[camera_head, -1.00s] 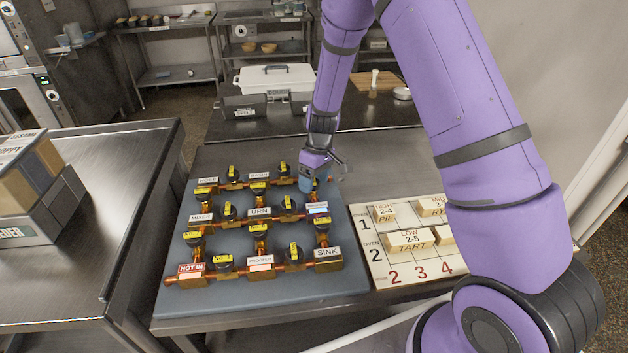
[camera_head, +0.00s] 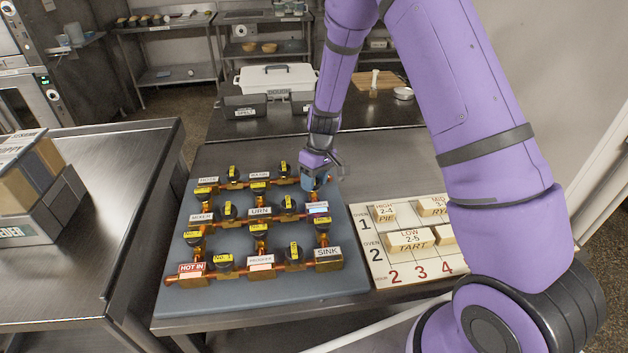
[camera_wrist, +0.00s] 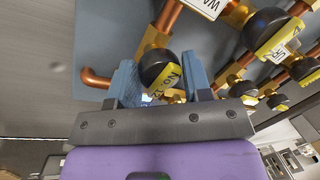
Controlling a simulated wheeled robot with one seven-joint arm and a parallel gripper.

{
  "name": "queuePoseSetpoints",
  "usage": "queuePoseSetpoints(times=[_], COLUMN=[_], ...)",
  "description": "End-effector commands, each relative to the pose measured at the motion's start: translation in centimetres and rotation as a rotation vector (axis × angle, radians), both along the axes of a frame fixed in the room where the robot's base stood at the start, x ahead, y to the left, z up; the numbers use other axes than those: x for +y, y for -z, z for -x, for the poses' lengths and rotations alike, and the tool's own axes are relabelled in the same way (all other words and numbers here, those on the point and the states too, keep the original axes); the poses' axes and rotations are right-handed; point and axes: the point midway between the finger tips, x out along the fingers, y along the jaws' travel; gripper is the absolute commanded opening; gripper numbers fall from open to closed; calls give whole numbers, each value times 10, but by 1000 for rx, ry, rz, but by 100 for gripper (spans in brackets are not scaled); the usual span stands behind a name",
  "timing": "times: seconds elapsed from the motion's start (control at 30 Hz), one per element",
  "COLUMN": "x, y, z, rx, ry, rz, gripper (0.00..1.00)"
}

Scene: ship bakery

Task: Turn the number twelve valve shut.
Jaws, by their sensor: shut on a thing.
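The valve board (camera_head: 350,278) is a blue-grey panel with copper pipes, brass fittings and black knobs with yellow number tags. My gripper (camera_head: 314,184) reaches down at the board's far right corner and hides the valve there in the head view. In the wrist view, the blue fingers of my gripper (camera_wrist: 160,88) stand on both sides of a black valve knob (camera_wrist: 156,68) and are shut on it. Its yellow tag starts with "No."; the number is partly hidden, so I cannot read it whole.
Other valve knobs, such as one at the front right (camera_head: 322,226), stand close by. A white number board (camera_head: 385,275) with wooden blocks lies to the right. Boxes (camera_head: 40,200) stand on the left counter. A white-lidded container (camera_head: 275,78) is behind.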

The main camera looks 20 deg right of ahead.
Motion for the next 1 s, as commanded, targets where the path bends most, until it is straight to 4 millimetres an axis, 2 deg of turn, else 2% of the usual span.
queuePoseSetpoints(times=[1.0], x=[-1], y=[0], z=[2], rx=[-2], ry=[940], rz=[2], gripper=[21])
